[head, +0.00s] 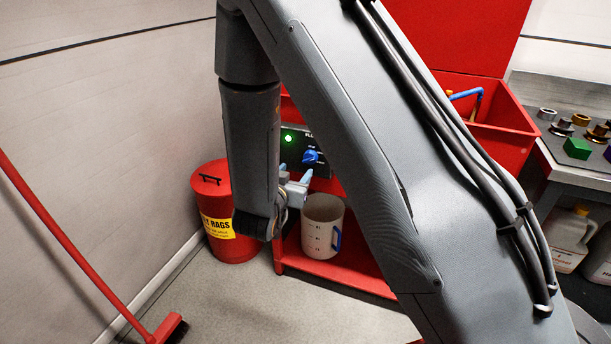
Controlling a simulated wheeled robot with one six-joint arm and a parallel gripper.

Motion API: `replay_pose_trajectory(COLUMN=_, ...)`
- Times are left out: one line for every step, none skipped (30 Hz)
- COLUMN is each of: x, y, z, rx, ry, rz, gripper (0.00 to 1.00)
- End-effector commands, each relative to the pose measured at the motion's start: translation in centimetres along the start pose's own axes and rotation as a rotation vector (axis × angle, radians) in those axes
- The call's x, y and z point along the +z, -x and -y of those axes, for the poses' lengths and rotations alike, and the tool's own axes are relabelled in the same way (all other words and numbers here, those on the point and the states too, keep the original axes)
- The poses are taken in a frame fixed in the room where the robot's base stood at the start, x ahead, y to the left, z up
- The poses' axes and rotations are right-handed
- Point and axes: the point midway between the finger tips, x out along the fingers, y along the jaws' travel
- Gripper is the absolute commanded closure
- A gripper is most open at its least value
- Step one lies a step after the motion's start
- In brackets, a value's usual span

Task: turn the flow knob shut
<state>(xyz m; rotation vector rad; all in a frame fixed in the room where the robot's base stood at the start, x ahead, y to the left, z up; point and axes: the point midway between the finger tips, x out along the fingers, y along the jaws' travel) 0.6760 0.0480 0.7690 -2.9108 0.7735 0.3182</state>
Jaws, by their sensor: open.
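The flow knob (311,157) is small and blue, on a dark control panel (319,172) with a lit green light (288,139). The panel is on the front of a red parts-washer cabinet, partly hidden by my arm. My gripper (304,179) is just below and slightly left of the knob in the picture. It is open, and its light blue-grey fingers point toward the panel. I see no clear contact with the knob; the depth gap is hard to judge. The knob's exact turn position is too small to read.
A white measuring jug (322,228) with a blue handle stands on the red lower shelf (346,275) below the panel. A red rag bin (230,249) stands left. A red broom (84,254) leans at far left. A bench (569,160) with metal parts is right. The front floor is clear.

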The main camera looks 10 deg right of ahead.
Motion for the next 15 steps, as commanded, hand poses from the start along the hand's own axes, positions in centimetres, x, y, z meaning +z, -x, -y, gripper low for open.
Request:
replay_pose_trajectory(x=1.1, y=-0.2, z=-0.1, rx=0.026, ry=0.012, rz=-0.057, gripper=0.48)
replay_pose_trajectory(x=1.1, y=-0.1, z=-0.2, rx=0.042, ry=0.017, rz=-0.090, gripper=0.48)
replay_pose_trajectory(x=1.2, y=0.1, z=-0.3, rx=0.059, ry=0.023, rz=-0.129, gripper=0.48)
replay_pose_trajectory(x=1.2, y=0.2, z=-0.5, rx=0.072, ry=0.028, rz=-0.154, gripper=0.48)
replay_pose_trajectory(x=1.1, y=0.3, z=-0.6, rx=0.081, ry=0.032, rz=-0.175, gripper=0.48)
replay_pose_trajectory(x=1.1, y=0.5, z=-0.7, rx=0.092, ry=0.037, rz=-0.198, gripper=0.48)
replay_pose_trajectory(x=1.1, y=0.6, z=-0.8, rx=0.098, ry=0.040, rz=-0.211, gripper=0.48)
replay_pose_trajectory(x=1.0, y=0.6, z=-0.8, rx=0.102, ry=0.041, rz=-0.221, gripper=0.48)
replay_pose_trajectory(x=0.9, y=0.5, z=-0.9, rx=0.107, ry=0.042, rz=-0.230, gripper=0.48)
replay_pose_trajectory(x=0.8, y=0.3, z=-0.9, rx=0.110, ry=0.043, rz=-0.235, gripper=0.48)
replay_pose_trajectory(x=0.7, y=0.1, z=-1.0, rx=0.111, ry=0.043, rz=-0.238, gripper=0.48)
replay_pose_trajectory(x=0.5, y=-0.3, z=-1.1, rx=0.113, ry=0.043, rz=-0.239, gripper=0.48)
replay_pose_trajectory(x=0.4, y=-0.6, z=-1.1, rx=0.113, ry=0.043, rz=-0.238, gripper=0.48)
replay_pose_trajectory(x=0.3, y=-1.1, z=-1.2, rx=0.114, ry=0.043, rz=-0.237, gripper=0.48)
replay_pose_trajectory(x=0.2, y=-1.7, z=-1.3, rx=0.113, ry=0.042, rz=-0.237, gripper=0.48)
